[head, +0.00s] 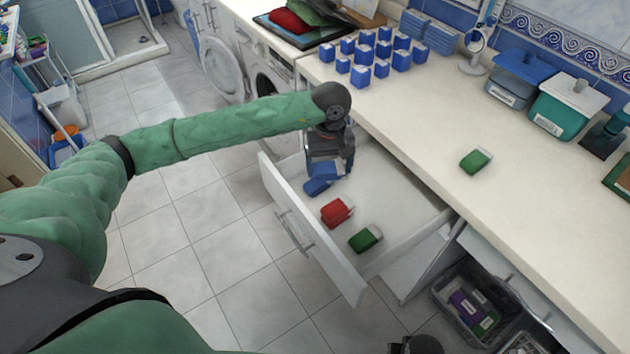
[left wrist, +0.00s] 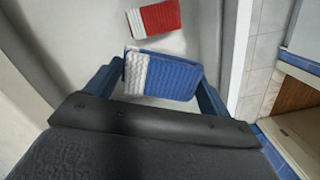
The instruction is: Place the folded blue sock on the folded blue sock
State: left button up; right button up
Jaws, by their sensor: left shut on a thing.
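My left gripper (head: 328,163) reaches down into the open drawer (head: 396,185) and is shut on a folded blue sock (head: 326,171). In the left wrist view the folded blue sock (left wrist: 168,76), with a white end, shows between the fingers. Another folded blue sock (head: 317,187) lies in the drawer just below the held one, partly covered by it in the head view. Whether the two touch, I cannot tell. A dark part at the bottom edge of the head view appears to be my right gripper (head: 418,345); its fingers do not show clearly.
A red folded sock (head: 337,211) and a green one (head: 365,238) lie nearer in the drawer. The drawer front (head: 310,240) stands out over the floor. A basket (head: 470,305) sits below.

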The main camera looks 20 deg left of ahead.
pick_arm(q)
jog(key=w+d+n, duration=0.1)
jog(key=d+n, duration=0.4)
jog(key=n, duration=0.3)
pick_arm(e)
jog(key=shift+r, duration=2.2)
pick_arm(q)
jog(key=n+h+p, duration=0.1)
jog(key=n+p, duration=0.1)
jog(key=p, duration=0.2)
send_over(319, 184)
jog(key=w, duration=0.1)
jog(key=shift+t, duration=0.3)
notch_tip(319, 184, down, 6)
jog(key=shift+a+f, duration=0.1)
jog(key=shift+a, duration=0.05)
jog(key=shift+a+f, duration=0.15)
jog(key=shift+f, duration=0.1)
jog(key=shift+w+f+p, duration=0.1)
jog(key=shift+f+p, duration=1)
jog(key=shift+f, duration=0.85)
pick_arm(e)
jog(key=s+d+f, duration=0.1)
jog(key=s+f, duration=0.1)
jog(key=f, duration=0.9)
jog(key=s+d+f, duration=0.2)
jog(key=f, duration=1)
jog(key=shift+s, duration=0.15)
